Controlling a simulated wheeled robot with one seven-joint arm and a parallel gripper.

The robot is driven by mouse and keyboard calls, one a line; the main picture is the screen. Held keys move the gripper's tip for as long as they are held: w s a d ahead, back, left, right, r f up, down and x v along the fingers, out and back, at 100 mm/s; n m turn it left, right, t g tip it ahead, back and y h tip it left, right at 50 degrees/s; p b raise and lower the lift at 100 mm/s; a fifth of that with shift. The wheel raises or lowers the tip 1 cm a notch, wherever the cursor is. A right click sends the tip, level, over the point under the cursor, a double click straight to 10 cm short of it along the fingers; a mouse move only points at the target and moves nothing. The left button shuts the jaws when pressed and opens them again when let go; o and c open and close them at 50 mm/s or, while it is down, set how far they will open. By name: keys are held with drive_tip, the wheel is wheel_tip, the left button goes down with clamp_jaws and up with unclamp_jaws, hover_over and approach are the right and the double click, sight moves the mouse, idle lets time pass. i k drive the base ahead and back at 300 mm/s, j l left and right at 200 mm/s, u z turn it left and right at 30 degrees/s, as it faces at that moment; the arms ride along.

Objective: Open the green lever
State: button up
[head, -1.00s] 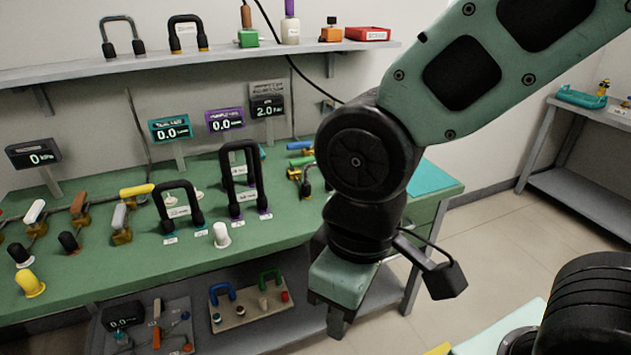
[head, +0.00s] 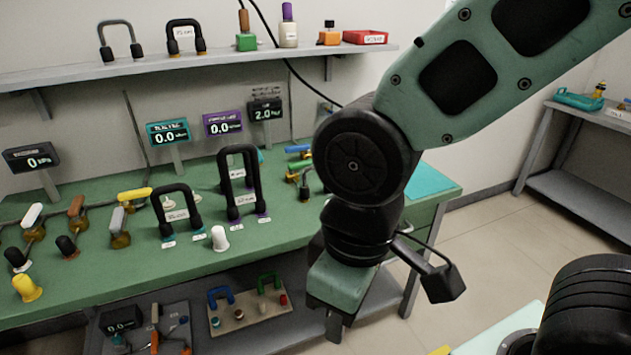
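A small green lever (head: 301,164) lies near the back right of the green workbench, just below a blue lever (head: 298,149). Its right end is close to my arm in the picture, and its fitting is small and partly hidden. My gripper (head: 334,326) points down in front of the bench's right end, well nearer to the camera than the lever and apart from it. Only a dark finger part shows under its green body, so its opening is not clear. Nothing shows in it.
Black U-shaped handles (head: 238,180) stand left of the lever on the workbench (head: 120,268). More levers, knobs and displays (head: 168,133) fill the left and back. A lower shelf holds a board (head: 245,314) with blue and green handles. Open floor (head: 500,240) lies to the right.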

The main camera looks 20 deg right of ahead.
sight(292, 167)
drive_tip(key=i+j, duration=0.25)
drive_tip(key=i, duration=0.25)
drive_tip(key=i+j, duration=0.2)
drive_tip(key=i, duration=0.3)
drive_tip(key=z, duration=0.05)
